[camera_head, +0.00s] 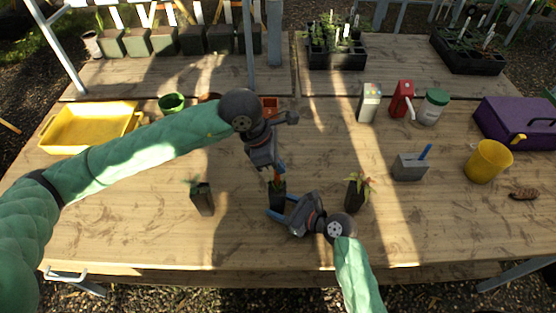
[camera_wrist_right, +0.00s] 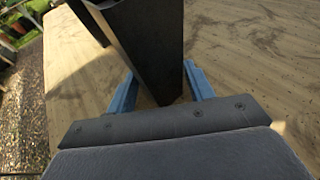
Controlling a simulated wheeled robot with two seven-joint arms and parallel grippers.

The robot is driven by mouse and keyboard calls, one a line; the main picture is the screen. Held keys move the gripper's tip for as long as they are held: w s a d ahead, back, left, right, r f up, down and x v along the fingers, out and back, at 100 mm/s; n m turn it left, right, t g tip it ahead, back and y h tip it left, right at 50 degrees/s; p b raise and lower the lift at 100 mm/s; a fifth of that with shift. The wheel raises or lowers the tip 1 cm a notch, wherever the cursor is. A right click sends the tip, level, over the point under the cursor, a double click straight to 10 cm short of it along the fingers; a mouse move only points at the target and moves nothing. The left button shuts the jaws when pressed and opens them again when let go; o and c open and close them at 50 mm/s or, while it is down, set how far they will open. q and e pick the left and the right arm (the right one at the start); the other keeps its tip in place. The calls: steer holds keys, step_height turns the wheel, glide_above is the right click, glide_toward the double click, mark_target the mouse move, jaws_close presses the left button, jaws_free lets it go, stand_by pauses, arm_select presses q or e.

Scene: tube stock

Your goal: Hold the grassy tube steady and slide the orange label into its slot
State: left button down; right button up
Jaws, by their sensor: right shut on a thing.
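The dark tube (camera_head: 278,197) stands upright at the table's middle; I take it for the grassy one, though its plant is mostly hidden. My right gripper (camera_head: 279,208) is shut on it low down, and the right wrist view shows the dark tube (camera_wrist_right: 150,45) between the blue fingers. The orange label (camera_head: 277,178) shows as a small orange piece at the tube's top, just under my left gripper (camera_head: 280,168). I cannot tell whether the left fingers grip it, or how deep it sits in the slot.
A dark tube with a green plant (camera_head: 202,198) stands to the left, and one with a reddish-yellow plant (camera_head: 357,194) to the right. A grey block with a blue stick (camera_head: 409,168), a yellow cup (camera_head: 488,162) and a yellow tray (camera_head: 90,127) stand farther out. The front table is clear.

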arm_select(q)
steer(key=shift+f, duration=1.45)
steer(key=shift+f, duration=0.25)
steer(key=c, duration=2.1)
jaws_free()
steer(key=shift+c, duration=0.2)
steer(key=o, duration=0.5)
steer(key=v, duration=1.2)
